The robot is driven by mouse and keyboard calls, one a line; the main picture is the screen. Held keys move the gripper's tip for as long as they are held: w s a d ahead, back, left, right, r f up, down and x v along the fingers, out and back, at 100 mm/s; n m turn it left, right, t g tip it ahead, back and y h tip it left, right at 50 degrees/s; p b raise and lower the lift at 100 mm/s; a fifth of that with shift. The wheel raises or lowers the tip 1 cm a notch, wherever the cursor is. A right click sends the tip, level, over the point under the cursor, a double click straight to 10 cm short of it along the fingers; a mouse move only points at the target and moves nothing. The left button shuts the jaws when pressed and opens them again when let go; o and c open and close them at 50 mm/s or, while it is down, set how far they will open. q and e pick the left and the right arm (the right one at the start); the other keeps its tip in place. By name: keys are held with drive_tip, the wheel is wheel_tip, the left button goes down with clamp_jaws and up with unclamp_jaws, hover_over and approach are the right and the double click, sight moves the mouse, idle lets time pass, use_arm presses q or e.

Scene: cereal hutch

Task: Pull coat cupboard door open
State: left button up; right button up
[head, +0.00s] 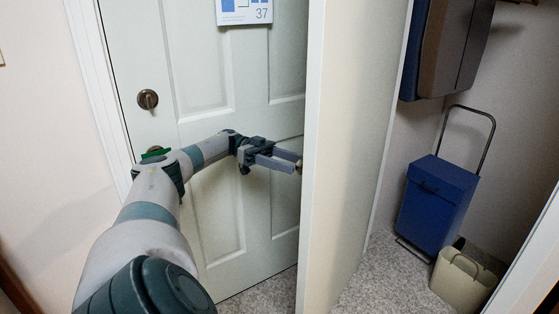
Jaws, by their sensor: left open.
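The coat cupboard door (350,150) stands ajar, its narrow edge toward me and its plain cream face turned to the cupboard on the right. My left gripper (296,162) is open at the left side of this door, near its edge. A small brownish knob (299,167) shows at the fingertips, mostly hidden by them. I cannot tell whether the fingers touch it. My right gripper is not in view.
Behind my arm is a pale panelled door (205,65) with a round lock (148,99) and a "37" sign (243,12). The cupboard holds a blue box with a handle (437,203), a beige bin (462,280) and dark hanging items (445,50). Speckled carpet (375,285) is clear beside the door.

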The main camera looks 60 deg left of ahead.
use_arm(q)
drive_tip(key=shift+b+v, duration=0.6)
drive_tip(key=shift+v, duration=1.55)
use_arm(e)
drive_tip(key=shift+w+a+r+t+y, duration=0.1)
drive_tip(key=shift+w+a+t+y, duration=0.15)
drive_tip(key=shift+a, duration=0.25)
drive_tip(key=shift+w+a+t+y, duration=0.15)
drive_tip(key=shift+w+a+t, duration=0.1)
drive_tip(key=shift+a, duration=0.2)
